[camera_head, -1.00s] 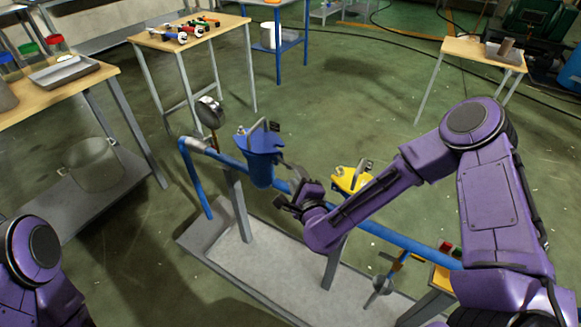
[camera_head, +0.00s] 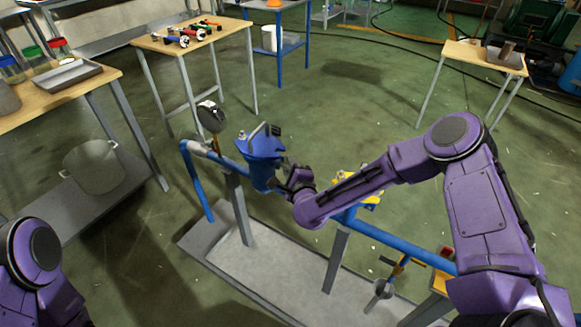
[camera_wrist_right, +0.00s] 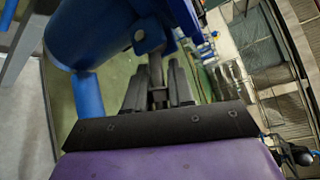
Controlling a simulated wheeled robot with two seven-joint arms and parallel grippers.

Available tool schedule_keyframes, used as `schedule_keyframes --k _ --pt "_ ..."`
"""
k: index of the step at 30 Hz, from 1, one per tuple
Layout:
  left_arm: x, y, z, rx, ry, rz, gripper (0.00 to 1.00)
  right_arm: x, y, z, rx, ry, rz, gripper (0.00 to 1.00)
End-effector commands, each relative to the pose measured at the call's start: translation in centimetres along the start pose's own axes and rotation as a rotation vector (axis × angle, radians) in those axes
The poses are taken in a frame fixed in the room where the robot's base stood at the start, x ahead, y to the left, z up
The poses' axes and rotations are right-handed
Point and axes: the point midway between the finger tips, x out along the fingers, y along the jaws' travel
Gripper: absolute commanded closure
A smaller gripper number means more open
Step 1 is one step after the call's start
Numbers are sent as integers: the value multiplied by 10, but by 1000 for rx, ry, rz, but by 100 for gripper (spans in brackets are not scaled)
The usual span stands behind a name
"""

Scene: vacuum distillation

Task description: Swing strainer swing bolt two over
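The blue strainer (camera_head: 263,158) stands on the blue pipe line in the head view, and its blue body also fills the upper left of the right wrist view (camera_wrist_right: 95,35). My right gripper (camera_head: 284,178) is at the strainer's right side, just below its rim. In the wrist view a grey swing bolt (camera_wrist_right: 156,70) hangs beside the strainer body, between the two fingers of my right gripper (camera_wrist_right: 158,88). The fingers look apart, with a gap on either side of the bolt. The head view hides the bolt's detail. My left gripper is out of view; only its arm shows at lower left.
A round gauge (camera_head: 211,116) stands left of the strainer. The blue pipe (camera_head: 400,244) runs to the lower right past a yellow part (camera_head: 352,180), partly behind my right arm. A grey base plate (camera_head: 270,268) lies below. Tables stand behind and left; the floor between is clear.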

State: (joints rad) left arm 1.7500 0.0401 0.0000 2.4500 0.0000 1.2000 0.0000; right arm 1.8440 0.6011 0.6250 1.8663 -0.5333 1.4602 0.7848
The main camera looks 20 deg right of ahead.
Motion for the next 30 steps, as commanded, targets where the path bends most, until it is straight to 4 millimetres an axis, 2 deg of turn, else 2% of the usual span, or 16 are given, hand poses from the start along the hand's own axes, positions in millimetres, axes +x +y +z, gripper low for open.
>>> schedule_keyframes --k 7,21,30 --pt "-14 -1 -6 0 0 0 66 -2 -6 2 -41 23 38 100" --pt "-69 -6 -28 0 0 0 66 -5 -20 8 -267 147 245 100" --pt "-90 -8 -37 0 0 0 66 -4 -22 9 -378 210 347 100"
